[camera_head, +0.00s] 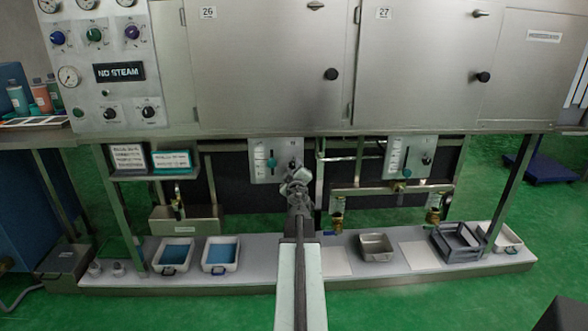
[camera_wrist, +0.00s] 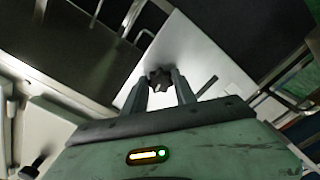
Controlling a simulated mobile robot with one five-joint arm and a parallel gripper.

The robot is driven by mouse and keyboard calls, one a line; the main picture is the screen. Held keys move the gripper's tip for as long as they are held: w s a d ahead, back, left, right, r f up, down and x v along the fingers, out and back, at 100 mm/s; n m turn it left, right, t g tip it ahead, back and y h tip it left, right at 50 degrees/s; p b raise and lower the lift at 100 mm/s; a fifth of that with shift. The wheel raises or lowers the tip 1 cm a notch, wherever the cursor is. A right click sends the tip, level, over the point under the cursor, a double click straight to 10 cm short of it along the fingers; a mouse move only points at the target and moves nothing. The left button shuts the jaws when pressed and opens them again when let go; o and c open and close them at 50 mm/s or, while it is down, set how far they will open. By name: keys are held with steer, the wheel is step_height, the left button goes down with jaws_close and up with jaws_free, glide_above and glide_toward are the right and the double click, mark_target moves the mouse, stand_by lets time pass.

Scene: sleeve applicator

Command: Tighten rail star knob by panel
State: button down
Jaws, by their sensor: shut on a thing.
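In the wrist view, a dark star knob (camera_wrist: 159,78) sits between the two fingers of my gripper (camera_wrist: 161,88), in front of a pale panel (camera_wrist: 196,62). The fingers are closed on the knob's sides. In the head view, my gripper (camera_head: 297,178) is at the lower right of a small grey panel (camera_head: 261,167) under the steel cabinet. The arm and gripper hide part of that panel and the knob being held.
A second small panel (camera_head: 407,157) hangs to the right. Pipes with brass fittings (camera_head: 338,212) run below it. A low shelf holds blue-filled trays (camera_head: 173,257), a metal pan (camera_head: 376,247) and a grey crate (camera_head: 457,241). Steel cabinet doors (camera_head: 268,65) stand above. Green floor is open in front.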

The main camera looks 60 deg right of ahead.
steer(key=shift+s+m, duration=0.1)
steer(key=shift+m, duration=1)
steer(key=c, duration=1)
jaws_free()
steer(key=shift+a, duration=0.1)
